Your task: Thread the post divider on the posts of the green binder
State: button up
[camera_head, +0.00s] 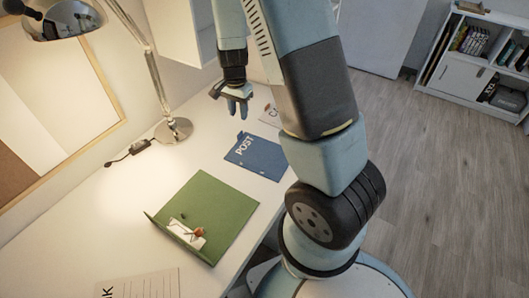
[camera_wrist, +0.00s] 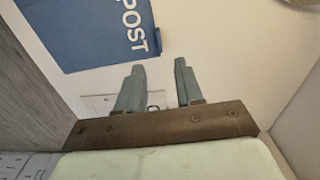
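The post divider (camera_head: 262,157) is a blue sheet with POST in white, lying flat on the white desk. It also shows at the top left of the wrist view (camera_wrist: 85,35). The green binder (camera_head: 212,208) lies open on the desk nearer the camera, with a light metal plate (camera_head: 186,233) and a small brown-orange piece near its lower left edge; its posts are too small to make out clearly. My gripper (camera_head: 238,106) is above the desk, beyond the divider in the head view. In the wrist view its fingers (camera_wrist: 158,85) are apart with nothing between them.
A whitish sheet (camera_head: 270,115) with a letter lies beyond the divider. Another lettered sheet (camera_head: 140,288) lies at the bottom edge. A desk lamp (camera_head: 173,130) stands at the left, by a framed board (camera_head: 60,100). The desk between the lamp and binder is clear.

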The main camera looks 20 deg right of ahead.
jog(key=shift+a+f, duration=0.1)
jog(key=shift+f, duration=4.3)
grip_shut()
